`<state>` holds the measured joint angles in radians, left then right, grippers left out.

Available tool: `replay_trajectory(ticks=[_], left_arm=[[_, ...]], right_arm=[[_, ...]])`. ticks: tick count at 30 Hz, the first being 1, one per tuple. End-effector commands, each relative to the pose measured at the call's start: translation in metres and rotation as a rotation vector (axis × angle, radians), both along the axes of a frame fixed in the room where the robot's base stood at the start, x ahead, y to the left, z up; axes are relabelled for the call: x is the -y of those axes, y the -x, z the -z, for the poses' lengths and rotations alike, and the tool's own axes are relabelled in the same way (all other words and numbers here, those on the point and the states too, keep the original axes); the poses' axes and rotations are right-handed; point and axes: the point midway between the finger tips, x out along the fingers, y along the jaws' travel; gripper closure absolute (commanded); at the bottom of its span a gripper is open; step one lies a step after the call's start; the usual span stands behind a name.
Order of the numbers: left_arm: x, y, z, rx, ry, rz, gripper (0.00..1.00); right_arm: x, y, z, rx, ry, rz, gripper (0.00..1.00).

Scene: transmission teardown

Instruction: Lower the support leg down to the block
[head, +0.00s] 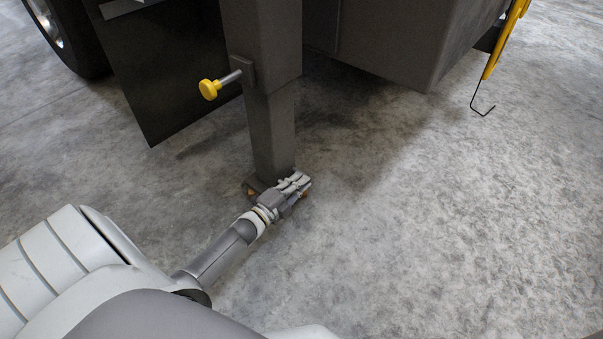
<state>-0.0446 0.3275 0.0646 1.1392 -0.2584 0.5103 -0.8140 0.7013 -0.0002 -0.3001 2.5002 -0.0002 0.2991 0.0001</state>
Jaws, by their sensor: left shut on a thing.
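The support leg (270,135) is a dark grey square post, upright, with a narrower lower section coming out of a wider sleeve (262,40). A yellow-knobbed pin (209,89) sticks out of the sleeve's left side. My left gripper (296,184) is at the foot of the leg, shut on its lower end. Small orange-brown parts of the block (250,191) show low down on both sides of the foot. The gripper hides most of the block, and I cannot tell whether the foot touches it. My right gripper is out of view.
A dark vehicle body (400,45) hangs over the floor behind the leg, with a black flap (165,75) and a tyre (75,40) at left. A yellow part with a thin black hook (481,107) hangs at upper right. The concrete floor at right is clear.

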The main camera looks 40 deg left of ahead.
Motion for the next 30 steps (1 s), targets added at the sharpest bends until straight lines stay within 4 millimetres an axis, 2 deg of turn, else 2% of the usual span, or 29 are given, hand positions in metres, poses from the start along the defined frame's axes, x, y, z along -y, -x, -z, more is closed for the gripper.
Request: replay_trajectory(ticks=[2, 14, 15, 19, 22, 25, 30], left_arm=[[0.0, 0.001, 0.009, -0.008, 0.001, -0.002, 1.0], [0.0, 0.001, 0.007, -0.002, -0.001, -0.001, 1.0], [0.0, 0.001, 0.007, -0.002, -0.001, -0.001, 0.89], [0.0, 0.001, 0.006, 0.0, -0.001, -0.001, 0.72], [-0.001, 0.002, 0.006, 0.0, -0.002, -0.001, 0.72], [-0.001, 0.009, 0.007, 0.0, -0.002, 0.0, 0.66], [-0.002, 0.04, 0.011, -0.008, -0.001, 0.001, 0.66]], right_arm=[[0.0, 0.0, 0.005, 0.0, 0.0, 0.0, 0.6], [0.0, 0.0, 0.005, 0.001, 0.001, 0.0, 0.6], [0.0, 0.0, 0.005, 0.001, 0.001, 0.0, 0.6], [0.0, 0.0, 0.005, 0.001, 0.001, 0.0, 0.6], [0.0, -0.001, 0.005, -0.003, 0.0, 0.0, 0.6], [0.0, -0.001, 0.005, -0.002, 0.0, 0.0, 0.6], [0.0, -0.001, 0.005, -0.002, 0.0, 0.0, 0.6]])
